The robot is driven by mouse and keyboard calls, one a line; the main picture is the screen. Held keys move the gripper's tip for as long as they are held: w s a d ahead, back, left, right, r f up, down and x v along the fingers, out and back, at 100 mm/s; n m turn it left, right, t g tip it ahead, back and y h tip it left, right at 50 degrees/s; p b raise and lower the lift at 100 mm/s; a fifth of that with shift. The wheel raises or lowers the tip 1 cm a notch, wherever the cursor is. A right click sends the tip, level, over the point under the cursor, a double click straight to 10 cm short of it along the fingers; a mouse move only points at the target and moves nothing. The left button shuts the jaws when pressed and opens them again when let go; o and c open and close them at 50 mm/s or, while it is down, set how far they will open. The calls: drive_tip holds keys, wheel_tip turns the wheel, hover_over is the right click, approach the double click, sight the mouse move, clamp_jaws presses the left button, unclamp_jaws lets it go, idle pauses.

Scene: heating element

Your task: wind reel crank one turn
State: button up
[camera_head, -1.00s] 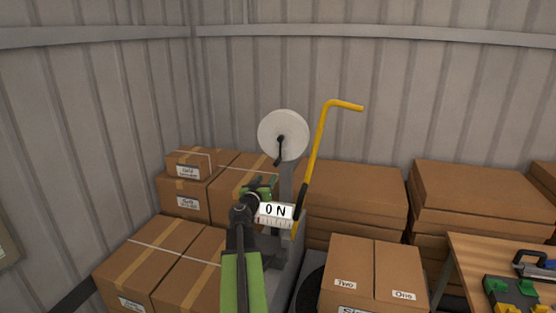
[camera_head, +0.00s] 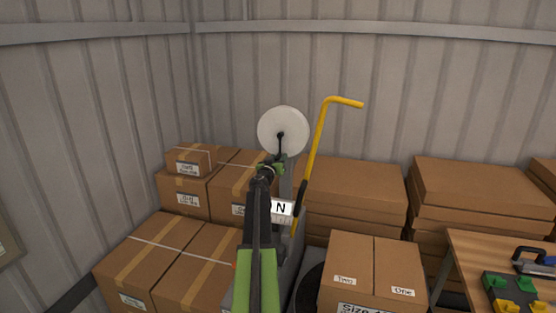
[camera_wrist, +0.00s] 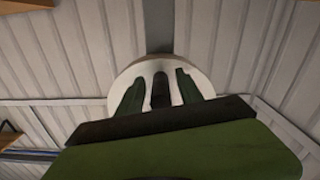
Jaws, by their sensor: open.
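The white round reel disc (camera_head: 275,124) stands on a grey post, with its dark crank (camera_head: 281,143) hanging down from the hub. My gripper (camera_head: 272,167) is at the lower end of the crank and hides the handle in the head view. In the wrist view my gripper (camera_wrist: 160,82) is open, its two green fingers in front of the reel disc (camera_wrist: 122,82). The dark crank handle (camera_wrist: 160,94) shows between the fingers, with a gap on each side.
A yellow bent lever (camera_head: 318,135) rises just right of the reel. A white sign (camera_head: 281,208) is partly hidden by my arm. Cardboard boxes (camera_head: 182,245) stack on the left, and more boxes (camera_head: 352,190) stand behind right. A wooden table (camera_head: 470,246) is at right.

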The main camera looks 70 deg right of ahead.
clamp_jaws()
idle(0.3)
idle(1.1)
drive_tip(key=shift+a, duration=0.1)
drive_tip(key=shift+w, duration=0.25)
drive_tip(key=shift+s+n, duration=0.15)
drive_tip(key=shift+n, duration=0.15)
